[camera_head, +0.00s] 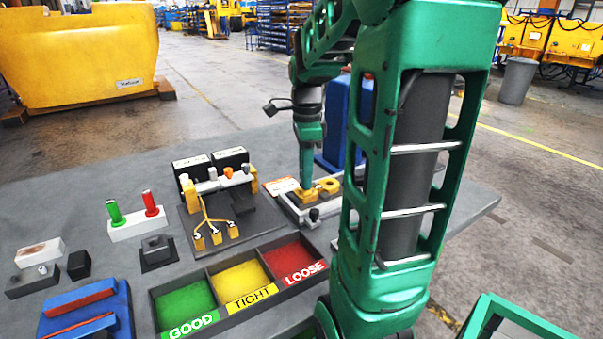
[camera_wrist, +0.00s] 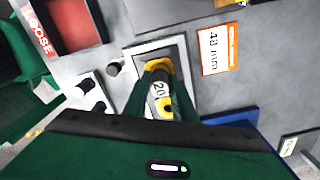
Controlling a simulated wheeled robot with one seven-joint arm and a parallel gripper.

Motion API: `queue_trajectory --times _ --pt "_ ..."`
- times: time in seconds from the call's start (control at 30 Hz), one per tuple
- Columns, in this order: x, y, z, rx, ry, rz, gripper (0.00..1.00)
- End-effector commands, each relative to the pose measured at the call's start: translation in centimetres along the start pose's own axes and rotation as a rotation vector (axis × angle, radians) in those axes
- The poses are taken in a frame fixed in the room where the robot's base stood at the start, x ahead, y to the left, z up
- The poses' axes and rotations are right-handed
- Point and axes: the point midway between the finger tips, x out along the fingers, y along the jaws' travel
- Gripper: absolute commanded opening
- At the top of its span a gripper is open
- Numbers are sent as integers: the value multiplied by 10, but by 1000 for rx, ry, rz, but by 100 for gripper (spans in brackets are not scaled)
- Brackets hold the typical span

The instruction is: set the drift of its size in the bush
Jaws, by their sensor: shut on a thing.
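My gripper (camera_wrist: 161,92) is shut on a small piece marked 20 (camera_wrist: 158,90), pale with some yellow, which I take to be a drift. It points down at a yellow casting (camera_head: 328,184) on a grey framed stand (camera_head: 296,209) at the right of the bench. The casting shows between and beyond my fingertips in the wrist view (camera_wrist: 158,65). My fingers hide the bush, so I cannot tell whether the drift's lower end is inside it. Several drifts with white, orange and grey heads (camera_head: 228,172) stand in a yellow rack (camera_head: 253,186).
A card marked 48 mm (camera_wrist: 216,49) lies beside the stand. Green GOOD, yellow TIGHT and red LOOSE bins (camera_head: 239,281) are in front. A blue container (camera_head: 334,125) stands behind my gripper. A white block (camera_head: 136,223) holds green and red pieces at left.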

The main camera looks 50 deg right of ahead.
Motion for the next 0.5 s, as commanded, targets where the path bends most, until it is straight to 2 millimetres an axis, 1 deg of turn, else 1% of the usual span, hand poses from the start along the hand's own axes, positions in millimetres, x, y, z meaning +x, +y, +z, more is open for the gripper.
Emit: queue_trajectory --times 0.5 --pt "7 0 0 0 0 0 2"
